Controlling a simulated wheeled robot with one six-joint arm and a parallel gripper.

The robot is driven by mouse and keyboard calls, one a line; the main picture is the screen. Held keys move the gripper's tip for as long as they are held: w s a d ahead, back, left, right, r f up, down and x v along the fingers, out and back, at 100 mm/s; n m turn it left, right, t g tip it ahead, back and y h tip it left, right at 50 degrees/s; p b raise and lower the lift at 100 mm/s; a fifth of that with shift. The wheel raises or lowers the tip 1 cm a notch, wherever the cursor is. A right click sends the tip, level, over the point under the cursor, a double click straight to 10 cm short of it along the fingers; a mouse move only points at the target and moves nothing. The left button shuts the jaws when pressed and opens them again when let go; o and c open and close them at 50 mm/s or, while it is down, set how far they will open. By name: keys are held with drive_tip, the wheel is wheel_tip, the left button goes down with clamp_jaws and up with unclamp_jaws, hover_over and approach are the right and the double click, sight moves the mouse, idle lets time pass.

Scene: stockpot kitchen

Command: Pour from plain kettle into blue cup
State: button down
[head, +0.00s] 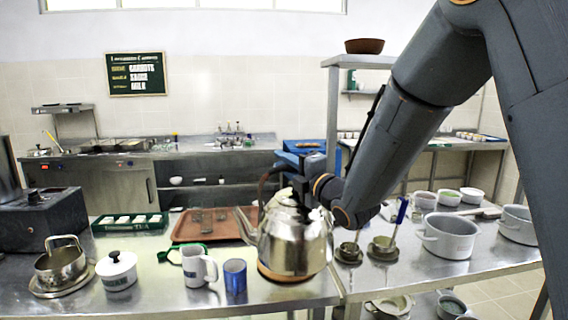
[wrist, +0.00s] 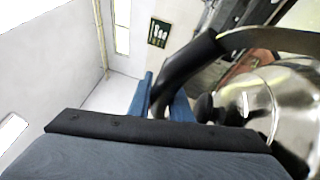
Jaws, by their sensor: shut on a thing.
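The plain kettle (head: 290,245) is shiny metal with a copper-coloured base and a black handle. It looks close to upright near the counter's front, with its spout towards the left; I cannot tell whether its base touches the counter. My gripper (head: 290,168) is shut on the kettle's handle. In the wrist view the blue fingers of my gripper (wrist: 163,98) are on either side of the black handle, with the kettle's body (wrist: 280,105) at right. The blue cup (head: 235,275) stands upright on the counter, left of the kettle and below its spout tip. Its inside is not clearly visible.
A white mug (head: 197,268) stands just left of the blue cup. A white lidded pot (head: 117,271) and a metal pot (head: 61,264) are farther left. A reddish tray (head: 190,229) with glasses lies behind. Small metal cups (head: 381,247) and white pots (head: 449,237) stand at right.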

drive_tip(key=shift+s+a+f+n+g+h+p, duration=0.15)
drive_tip(key=shift+a+f+n+g+p, duration=0.15)
drive_tip(key=shift+a+f+n, duration=0.5)
drive_tip(key=shift+s+a+f+n+g+h+p, duration=0.1)
drive_tip(key=shift+a+f+n+g+h+p, duration=0.2)
drive_tip(key=shift+a+f, duration=0.55)
drive_tip(key=shift+s+a+f+n+g+h+p, duration=0.1)
drive_tip(key=shift+a+f+n+g+p, duration=0.15)
drive_tip(key=shift+a+f+n, duration=0.6)
drive_tip(key=a, duration=0.1)
drive_tip(key=f+n, duration=0.1)
drive_tip(key=a+h, duration=0.1)
drive_tip(key=shift+s+a+f+n+g+b, duration=0.25)
drive_tip(key=shift+s+a+f+b, duration=0.05)
drive_tip(key=shift+f, duration=0.1)
drive_tip(key=shift+s+f, duration=0.1)
drive_tip(key=shift+f, duration=0.25)
idle(0.8)
drive_tip(key=shift+s+a+r+n+h, duration=0.1)
drive_tip(key=shift+a+n+h, duration=0.1)
drive_tip(key=shift+a, duration=0.2)
drive_tip(key=shift+s+a+r+n+h, duration=0.1)
drive_tip(key=shift+a+n, duration=0.1)
drive_tip(key=shift+a, duration=0.2)
idle(2.9)
